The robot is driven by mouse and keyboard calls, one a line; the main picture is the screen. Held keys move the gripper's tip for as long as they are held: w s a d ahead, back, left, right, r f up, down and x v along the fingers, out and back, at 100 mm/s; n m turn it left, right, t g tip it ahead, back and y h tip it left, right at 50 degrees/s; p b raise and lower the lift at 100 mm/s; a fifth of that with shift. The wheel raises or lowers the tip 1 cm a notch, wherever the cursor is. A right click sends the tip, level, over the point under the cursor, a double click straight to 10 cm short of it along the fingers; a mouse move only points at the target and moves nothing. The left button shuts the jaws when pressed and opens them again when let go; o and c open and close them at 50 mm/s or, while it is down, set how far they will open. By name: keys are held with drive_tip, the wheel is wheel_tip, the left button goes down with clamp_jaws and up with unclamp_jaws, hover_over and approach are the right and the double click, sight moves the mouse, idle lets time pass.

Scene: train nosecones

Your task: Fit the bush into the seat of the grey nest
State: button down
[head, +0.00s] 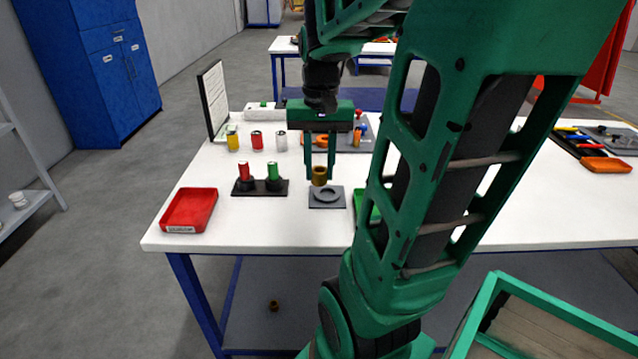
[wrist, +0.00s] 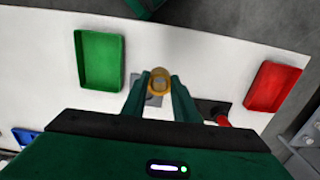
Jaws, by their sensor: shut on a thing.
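The bush (head: 319,175) is a brown-gold hollow ring. My gripper (head: 319,177) is shut on it and holds it upright above the grey nest. The grey nest (head: 327,197) is a flat square plate with a round raised seat, on the white table. In the head view the bush shows just above and slightly left of the seat, apart from it. In the wrist view the bush (wrist: 160,82) sits between my fingertips (wrist: 160,88) and hides most of the nest (wrist: 152,101).
A black stand (head: 260,187) with a red and a green piece is left of the nest. A red tray (head: 189,210) lies further left. A green tray (head: 366,207) lies close on the right, partly behind my arm. Several cans (head: 256,140) stand behind.

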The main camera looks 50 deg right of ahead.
drive_tip(key=w+d+f, duration=0.1)
drive_tip(key=d+f, duration=0.1)
drive_tip(key=d, duration=0.1)
drive_tip(key=w+d+f, duration=0.2)
drive_tip(key=d, duration=0.1)
drive_tip(key=w+d+f, duration=0.1)
drive_tip(key=d+f, duration=0.1)
drive_tip(key=d, duration=0.1)
drive_tip(key=shift+w, duration=0.3)
drive_tip(key=shift+a+f, duration=0.1)
drive_tip(key=shift+f, duration=1.85)
drive_tip(key=shift+f, duration=0.1)
drive_tip(key=c, duration=1.4)
unclamp_jaws()
wheel_tip(320, 180, up, 11)
drive_tip(key=s+a+f+n, duration=0.1)
drive_tip(key=s+a+f, duration=0.2)
drive_tip(key=s+a, duration=0.4)
drive_tip(key=s+a+f+n, duration=0.2)
drive_tip(key=s+a, duration=0.4)
drive_tip(key=a, duration=0.3)
drive_tip(key=shift+s+a+f, duration=0.15)
drive_tip(key=shift+s+f, duration=0.2)
drive_tip(key=shift+f, duration=0.05)
